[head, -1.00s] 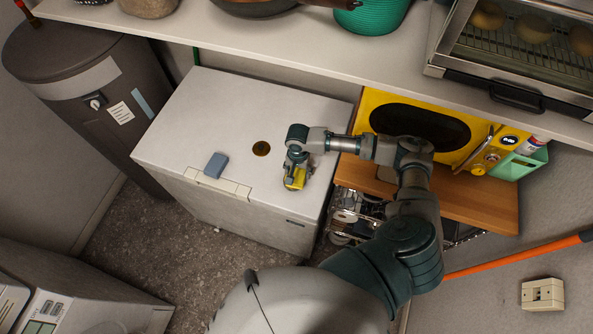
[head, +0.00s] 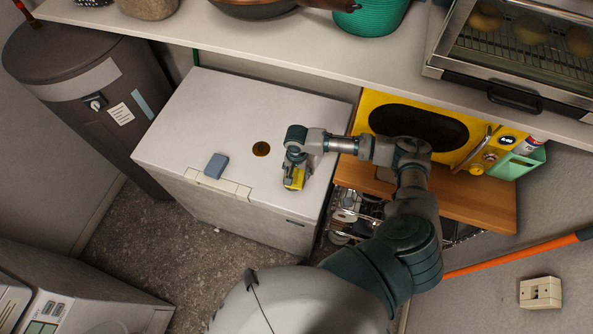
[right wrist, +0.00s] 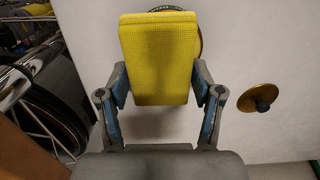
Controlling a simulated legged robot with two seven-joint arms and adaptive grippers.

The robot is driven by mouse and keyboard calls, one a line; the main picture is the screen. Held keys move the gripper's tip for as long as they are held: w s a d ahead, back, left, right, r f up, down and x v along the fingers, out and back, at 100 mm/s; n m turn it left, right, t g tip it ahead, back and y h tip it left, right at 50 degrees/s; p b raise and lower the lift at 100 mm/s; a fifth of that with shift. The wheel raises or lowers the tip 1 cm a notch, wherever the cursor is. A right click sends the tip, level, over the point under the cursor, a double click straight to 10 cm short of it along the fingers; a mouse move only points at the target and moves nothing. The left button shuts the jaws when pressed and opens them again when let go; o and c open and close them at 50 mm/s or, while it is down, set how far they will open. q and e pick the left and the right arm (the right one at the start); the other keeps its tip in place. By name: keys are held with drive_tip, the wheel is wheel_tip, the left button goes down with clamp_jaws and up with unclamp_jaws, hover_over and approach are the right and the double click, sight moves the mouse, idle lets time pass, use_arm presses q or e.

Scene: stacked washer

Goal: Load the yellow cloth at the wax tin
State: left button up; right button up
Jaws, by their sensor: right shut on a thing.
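The yellow cloth (head: 294,182) is a folded, woven block under my right gripper, over the white chest lid (head: 240,110). In the right wrist view the cloth (right wrist: 158,58) sits between both fingers of my right gripper (right wrist: 160,100), which is shut on it. A round, dark-rimmed thing (right wrist: 197,32), perhaps the wax tin, shows partly behind the cloth; the cloth hides most of it. I cannot tell whether they touch. A separate small amber disc (head: 261,148) lies left of the gripper on the lid; an amber disc also shows in the right wrist view (right wrist: 262,92). My left gripper is not in view.
A grey-blue block (head: 216,165) sits at the lid's front edge. A shelf (head: 330,40) overhangs the back. A yellow-fronted appliance (head: 370,105) on a wooden surface (head: 480,205) and a wire rack (head: 345,215) stand to the right. The lid's left part is clear.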

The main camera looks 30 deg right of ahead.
drive_tip(key=shift+a+r, duration=0.1)
drive_tip(key=shift+a, duration=0.3)
drive_tip(key=shift+a+r, duration=0.15)
drive_tip(key=shift+a, duration=0.6)
drive_tip(key=shift+d, duration=0.6)
drive_tip(key=shift+d+f+p, duration=0.25)
drive_tip(key=shift+d+p, duration=0.05)
drive_tip(key=shift+d, duration=0.05)
drive_tip(key=shift+a+r, duration=0.15)
drive_tip(key=shift+a, duration=0.6)
drive_tip(key=shift+d, duration=0.6)
drive_tip(key=shift+a+p, duration=0.25)
drive_tip(key=shift+p, duration=0.05)
drive_tip(key=shift+a, duration=0.2)
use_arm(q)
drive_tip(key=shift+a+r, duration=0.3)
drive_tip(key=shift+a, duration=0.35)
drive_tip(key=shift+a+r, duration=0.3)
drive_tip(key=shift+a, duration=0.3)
